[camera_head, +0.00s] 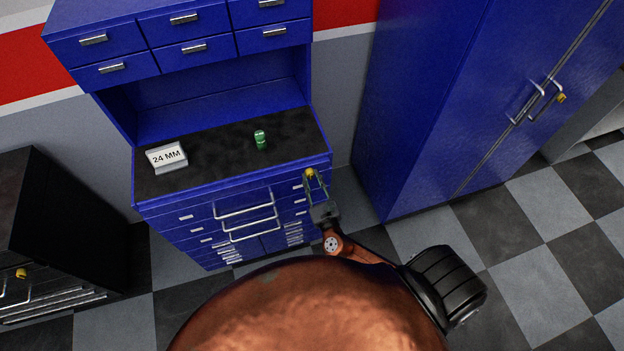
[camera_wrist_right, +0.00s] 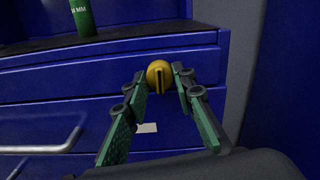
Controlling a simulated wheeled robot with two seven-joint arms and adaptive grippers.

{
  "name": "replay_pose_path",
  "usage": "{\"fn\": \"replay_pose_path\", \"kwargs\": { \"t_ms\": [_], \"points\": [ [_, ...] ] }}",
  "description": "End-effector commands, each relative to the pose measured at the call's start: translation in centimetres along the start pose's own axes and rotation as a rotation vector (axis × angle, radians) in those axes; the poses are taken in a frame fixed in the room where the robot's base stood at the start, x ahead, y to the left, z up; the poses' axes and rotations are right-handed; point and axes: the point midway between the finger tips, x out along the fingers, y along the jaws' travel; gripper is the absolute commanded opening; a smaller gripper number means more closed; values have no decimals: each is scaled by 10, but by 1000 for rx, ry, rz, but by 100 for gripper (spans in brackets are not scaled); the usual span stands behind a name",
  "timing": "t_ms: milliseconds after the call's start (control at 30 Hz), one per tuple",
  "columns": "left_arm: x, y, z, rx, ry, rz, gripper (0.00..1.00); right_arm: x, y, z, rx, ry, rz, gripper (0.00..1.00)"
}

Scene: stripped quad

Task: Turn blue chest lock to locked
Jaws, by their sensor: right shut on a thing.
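The blue chest (camera_head: 210,205) stands against the wall, with a dark worktop. Its lock (camera_head: 310,173) is a round yellow knob at the top right corner of the front. In the right wrist view the lock (camera_wrist_right: 159,74) shows a dark upright slot. My right gripper (camera_head: 313,178) is at the lock, and its fingertips are on either side of the knob. In the right wrist view the fingers of my right gripper (camera_wrist_right: 160,80) are shut on the lock, with green inner pads. My left gripper is not in view.
A green cylinder (camera_head: 260,139) and a "24 MM" sign (camera_head: 167,157) stand on the worktop. A blue cabinet (camera_head: 420,110) with a yellow lock stands at the right. A black chest (camera_head: 60,230) stands at the left. Checkered floor is open at the right.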

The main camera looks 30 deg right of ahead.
Motion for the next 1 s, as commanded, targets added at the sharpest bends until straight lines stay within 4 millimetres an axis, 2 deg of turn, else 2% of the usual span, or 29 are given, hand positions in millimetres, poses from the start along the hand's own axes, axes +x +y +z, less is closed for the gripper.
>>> {"fn": "replay_pose_path", "kwargs": {
  "t_ms": [267,1000],
  "points": [
    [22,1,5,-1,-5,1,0,0,2,-4,157,0,2,0],
    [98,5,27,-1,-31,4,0,0,1,-4,853,-1,0,0]
  ]
}}
